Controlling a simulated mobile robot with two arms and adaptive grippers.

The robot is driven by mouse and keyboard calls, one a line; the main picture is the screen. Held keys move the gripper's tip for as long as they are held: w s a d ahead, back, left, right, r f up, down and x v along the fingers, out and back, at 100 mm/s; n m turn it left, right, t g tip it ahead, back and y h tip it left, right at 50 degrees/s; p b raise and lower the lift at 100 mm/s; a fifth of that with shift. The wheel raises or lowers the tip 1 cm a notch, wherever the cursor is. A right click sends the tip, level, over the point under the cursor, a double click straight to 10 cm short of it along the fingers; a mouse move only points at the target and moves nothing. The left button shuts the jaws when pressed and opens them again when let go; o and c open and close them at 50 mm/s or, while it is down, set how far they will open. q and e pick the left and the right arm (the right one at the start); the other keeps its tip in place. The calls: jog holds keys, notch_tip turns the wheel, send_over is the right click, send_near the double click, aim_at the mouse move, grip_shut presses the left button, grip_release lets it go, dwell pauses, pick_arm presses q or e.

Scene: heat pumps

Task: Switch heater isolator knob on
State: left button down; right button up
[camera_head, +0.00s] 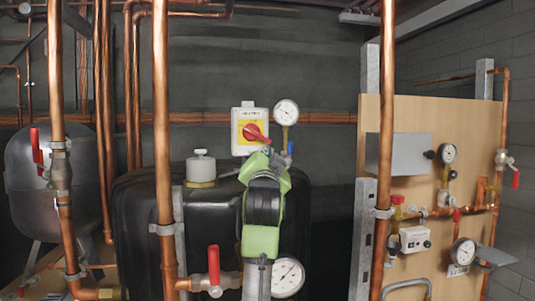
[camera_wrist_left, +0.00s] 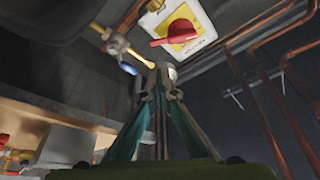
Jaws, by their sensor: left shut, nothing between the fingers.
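The heater isolator is a white box (camera_head: 236,118) with a yellow plate and a red knob (camera_head: 253,132), mounted above the black tank in the head view. The knob's handle slants down to the right. In the wrist view the red knob (camera_wrist_left: 180,31) shows at the top, on its yellow plate (camera_wrist_left: 184,44). My left gripper (camera_head: 267,150) is just below and right of the knob in the head view, its tips partly hidden by its own body. In the wrist view the left gripper (camera_wrist_left: 164,75) is shut and empty, with a visible gap to the knob. My right gripper is not in view.
A pressure gauge (camera_head: 286,112) on a brass stem with a blue-handled valve (camera_head: 290,148) is close right of the isolator. A copper pipe (camera_head: 161,100) rises to the left. The black tank (camera_head: 140,215) is below. A wooden panel (camera_head: 410,180) with gauges stands right.

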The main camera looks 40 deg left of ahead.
aim_at(257, 135)
pick_arm(q)
jog(key=w+n+b, duration=0.1)
jog(key=b, duration=0.1)
jog(key=w+b, duration=0.1)
jog(key=b, duration=0.1)
jog(key=w+n+y+b, duration=0.1)
jog(key=b, duration=0.1)
jog(key=shift+w+a+r+n, duration=0.15)
jog(key=shift+a+r+n, duration=0.1)
jog(key=shift+r+n, duration=0.05)
jog(key=shift+a, duration=0.1)
jog(key=shift+w, duration=0.1)
jog(key=p+x, duration=0.6)
jog(key=x, duration=0.3)
jog(key=shift+w+a+p, duration=0.25)
jog(key=shift+a+p, duration=0.1)
jog(key=shift+p, duration=0.05)
